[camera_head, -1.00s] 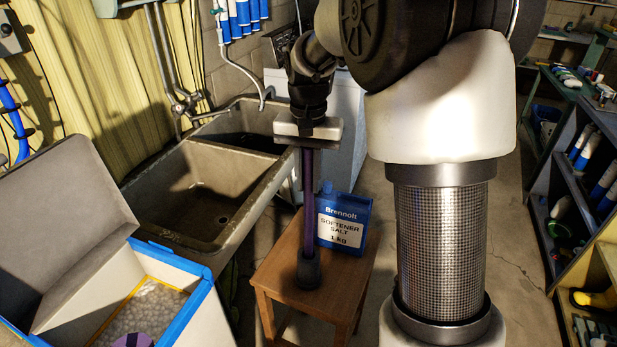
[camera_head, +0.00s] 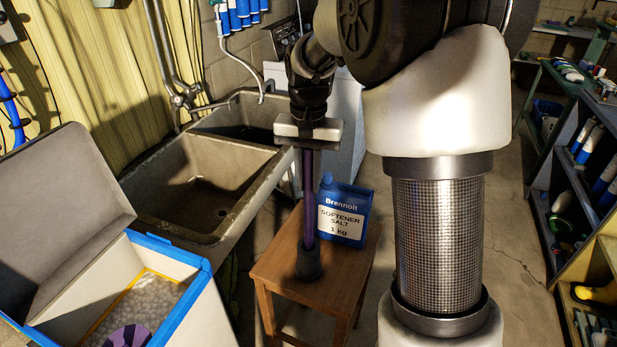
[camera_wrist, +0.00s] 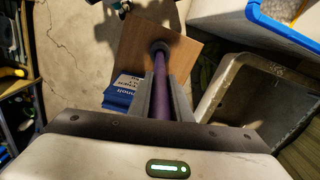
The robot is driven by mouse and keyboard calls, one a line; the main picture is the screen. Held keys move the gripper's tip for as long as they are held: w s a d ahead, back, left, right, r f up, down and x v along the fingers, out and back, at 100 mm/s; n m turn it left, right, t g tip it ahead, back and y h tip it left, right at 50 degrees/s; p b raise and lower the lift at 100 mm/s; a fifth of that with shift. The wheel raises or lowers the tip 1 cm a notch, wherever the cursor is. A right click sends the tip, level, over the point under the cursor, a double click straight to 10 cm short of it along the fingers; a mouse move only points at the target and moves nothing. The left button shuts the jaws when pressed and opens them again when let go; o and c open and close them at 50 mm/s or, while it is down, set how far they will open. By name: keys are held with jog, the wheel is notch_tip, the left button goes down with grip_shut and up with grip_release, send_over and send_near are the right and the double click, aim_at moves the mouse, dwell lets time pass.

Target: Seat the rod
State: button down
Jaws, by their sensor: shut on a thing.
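My gripper (camera_head: 308,147) is shut on the upper part of a thin purple rod (camera_head: 309,195), which hangs nearly upright below it. The rod ends in a dark, thicker foot (camera_head: 308,263) seen over the wooden stool (camera_head: 280,278); I cannot tell whether it touches the top. In the wrist view the rod (camera_wrist: 161,85) runs between the two fingers (camera_wrist: 162,100) towards the stool top (camera_wrist: 180,60). At the lower left, an open white box with a blue rim (camera_head: 185,258) holds pale pellets (camera_head: 150,300) and a purple round piece (camera_head: 130,336), cut off by the picture edge.
A blue softener salt container (camera_head: 343,213) stands on the stool, just right of the rod. A stone double sink (camera_head: 175,170) is behind, between box and stool. Shelves with bottles (camera_head: 560,200) line the right side. Bare floor (camera_head: 505,250) lies between shelves and my arm.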

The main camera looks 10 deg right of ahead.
jog(key=shift+f+b, duration=0.4)
jog(key=shift+f, duration=0.3)
jog(key=c, duration=1.5)
grip_release()
jog(key=shift+c, duration=0.2)
notch_tip(320, 180, up, 17)
jog(key=shift+r+p, duration=0.15)
jog(key=shift+p, duration=0.8)
